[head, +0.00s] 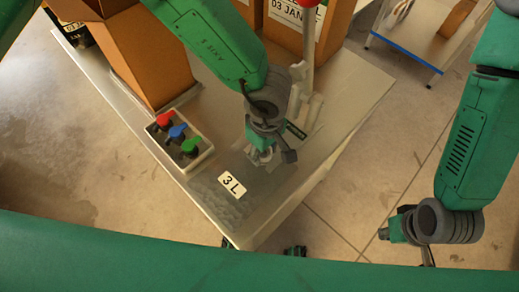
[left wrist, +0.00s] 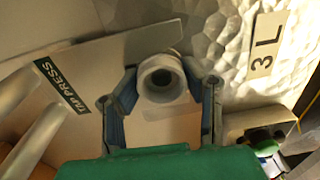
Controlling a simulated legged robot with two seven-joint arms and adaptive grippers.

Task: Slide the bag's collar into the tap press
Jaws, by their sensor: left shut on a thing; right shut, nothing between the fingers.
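My left gripper (head: 264,155) is over the bench and shut on the bag's collar. In the left wrist view the white round collar (left wrist: 160,82) sits between its two fingers (left wrist: 162,100). The clear, crinkled bag (head: 215,190) lies flat on the bench with a "3 L" label (head: 232,186). The tap press (head: 303,75) has a red-knobbed lever and stands behind the gripper. Its labelled plate (left wrist: 120,48) is beside the collar; I cannot tell whether they touch. My right gripper (head: 405,238) is shut and empty over the floor at right.
A tray (head: 196,160) holds red, blue and green taps at the bench's left edge. The green tap (left wrist: 266,148) also shows in the wrist view. Cardboard boxes (head: 148,55) stand behind. A second table (head: 425,45) is at upper right. The bench corner is near the front.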

